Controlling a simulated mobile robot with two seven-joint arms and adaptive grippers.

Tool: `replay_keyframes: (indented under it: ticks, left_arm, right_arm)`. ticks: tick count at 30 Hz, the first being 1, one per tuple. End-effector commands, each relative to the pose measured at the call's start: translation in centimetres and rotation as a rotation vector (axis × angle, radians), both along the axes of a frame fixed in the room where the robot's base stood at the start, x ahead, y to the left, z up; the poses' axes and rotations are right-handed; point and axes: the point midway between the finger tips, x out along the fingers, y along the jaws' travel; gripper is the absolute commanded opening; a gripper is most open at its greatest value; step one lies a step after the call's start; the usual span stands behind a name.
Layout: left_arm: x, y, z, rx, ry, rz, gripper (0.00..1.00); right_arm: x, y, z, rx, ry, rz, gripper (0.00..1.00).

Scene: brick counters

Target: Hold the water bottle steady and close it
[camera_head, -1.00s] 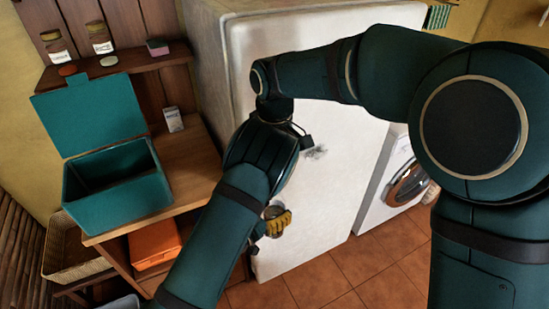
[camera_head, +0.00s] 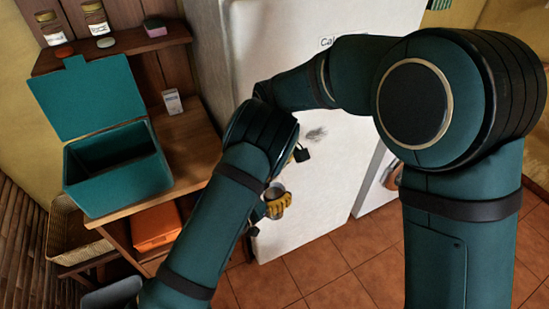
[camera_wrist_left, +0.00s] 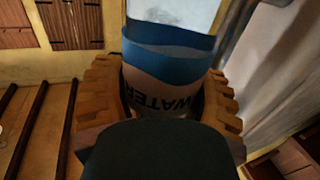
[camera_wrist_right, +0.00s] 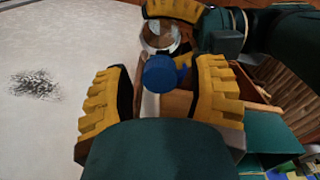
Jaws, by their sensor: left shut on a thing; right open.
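My left gripper (camera_head: 276,206) is shut on the water bottle (camera_head: 279,189), in front of the white fridge. In the left wrist view its fingers (camera_wrist_left: 162,80) close around the bottle (camera_wrist_left: 168,72), which has blue bands and the word WATER upside down. In the right wrist view my right gripper (camera_wrist_right: 162,68) is open, its fingers on either side of a blue cap (camera_wrist_right: 161,74). The clear round bottle (camera_wrist_right: 159,36) shows just beyond the cap. I cannot tell whether the cap touches the bottle. My left arm hides the right gripper in the head view.
The white fridge (camera_head: 345,175) stands close behind the grippers. At left, an open teal box (camera_head: 115,180) rests on a wooden counter (camera_head: 190,148), with an orange box (camera_head: 156,228) and a wicker basket (camera_head: 68,235) below. Tiled floor (camera_head: 310,268) is clear at the front.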

Motion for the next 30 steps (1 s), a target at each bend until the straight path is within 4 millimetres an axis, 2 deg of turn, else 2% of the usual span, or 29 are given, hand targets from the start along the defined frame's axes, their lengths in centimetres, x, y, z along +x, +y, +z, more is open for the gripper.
replay_keyframes:
  ticks: [7,9,12,22,23,24,25,30]
  left_arm:
    - [0.02,-0.01,0.06,-0.001,-0.002,0.000,0.00]
    - [0.02,-0.01,0.06,-0.001,-0.002,0.000,0.00]
    - [0.02,-0.01,0.06,-0.001,-0.002,0.000,0.00]
    - [0.02,-0.01,0.06,-0.001,-0.002,0.000,0.00]
    - [0.02,-0.01,0.06,-0.001,-0.002,0.000,0.00]
    - [0.02,-0.01,0.06,-0.001,-0.002,0.000,0.00]
    - [0.02,-0.01,0.06,-0.001,-0.002,0.000,0.00]
    - [0.02,-0.01,0.06,-0.001,-0.002,0.000,0.00]
  right_arm:
    - [0.01,0.00,0.00,0.000,0.000,0.000,0.56]
    - [0.01,0.00,0.01,0.001,-0.001,0.000,0.31]
    - [0.02,0.01,0.02,0.001,-0.001,0.000,0.00]
    - [0.03,0.02,0.04,0.001,-0.001,0.000,0.00]
    - [0.03,0.02,0.04,0.001,-0.001,0.000,0.40]
    - [0.03,0.02,0.04,0.001,-0.001,0.000,0.54]
    - [0.03,0.02,0.04,0.001,-0.001,0.000,0.60]
    - [0.02,0.02,0.04,0.001,-0.001,0.000,0.60]
